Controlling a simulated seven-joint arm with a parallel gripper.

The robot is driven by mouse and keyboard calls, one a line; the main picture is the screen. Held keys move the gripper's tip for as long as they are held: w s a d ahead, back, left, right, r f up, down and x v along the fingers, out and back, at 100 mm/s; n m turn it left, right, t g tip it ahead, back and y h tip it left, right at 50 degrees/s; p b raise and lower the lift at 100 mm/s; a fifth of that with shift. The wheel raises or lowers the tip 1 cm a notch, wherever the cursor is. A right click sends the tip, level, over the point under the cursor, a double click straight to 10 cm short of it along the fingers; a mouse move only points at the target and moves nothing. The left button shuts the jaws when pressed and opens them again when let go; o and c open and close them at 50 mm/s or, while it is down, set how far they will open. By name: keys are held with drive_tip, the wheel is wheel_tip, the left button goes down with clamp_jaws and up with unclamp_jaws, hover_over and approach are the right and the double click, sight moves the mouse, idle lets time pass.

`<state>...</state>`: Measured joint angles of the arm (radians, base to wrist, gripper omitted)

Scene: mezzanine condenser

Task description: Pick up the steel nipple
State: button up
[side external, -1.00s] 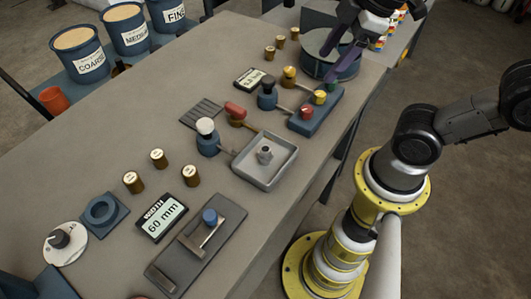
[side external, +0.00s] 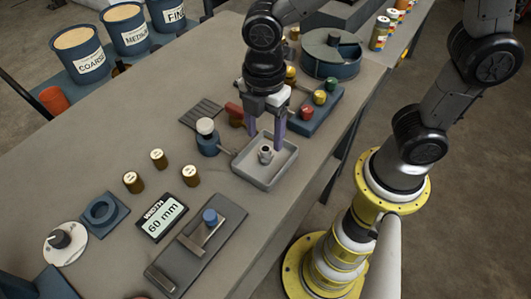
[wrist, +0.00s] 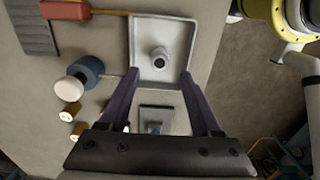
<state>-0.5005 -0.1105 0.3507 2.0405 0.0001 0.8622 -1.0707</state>
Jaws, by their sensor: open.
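The steel nipple (side external: 265,153) is a small grey hollow fitting standing upright in a shallow grey tray (side external: 249,178). The wrist view shows its dark round bore from above, with the nipple (wrist: 159,58) near the middle of the tray (wrist: 176,31). My gripper (side external: 266,131) is open and empty, pointing down above the tray. Its two purple fingers are spread wide. In the wrist view the gripper (wrist: 160,74) has its fingertips either side of the nipple's column, slightly nearer the picture's bottom than the nipple. Nothing touches the nipple.
A blue valve with a white knob (side external: 206,127) stands just left of the tray, and a red-handled lever (side external: 233,112) is behind it. A blue block with coloured knobs (side external: 318,113) is at right. A slide gauge (side external: 197,249) lies in front.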

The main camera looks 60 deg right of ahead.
sight(265, 149)
drive_tip(key=shift+d+f, duration=0.15)
drive_tip(key=shift+f, duration=3.3)
drive_tip(key=shift+c, duration=0.2)
clamp_jaws()
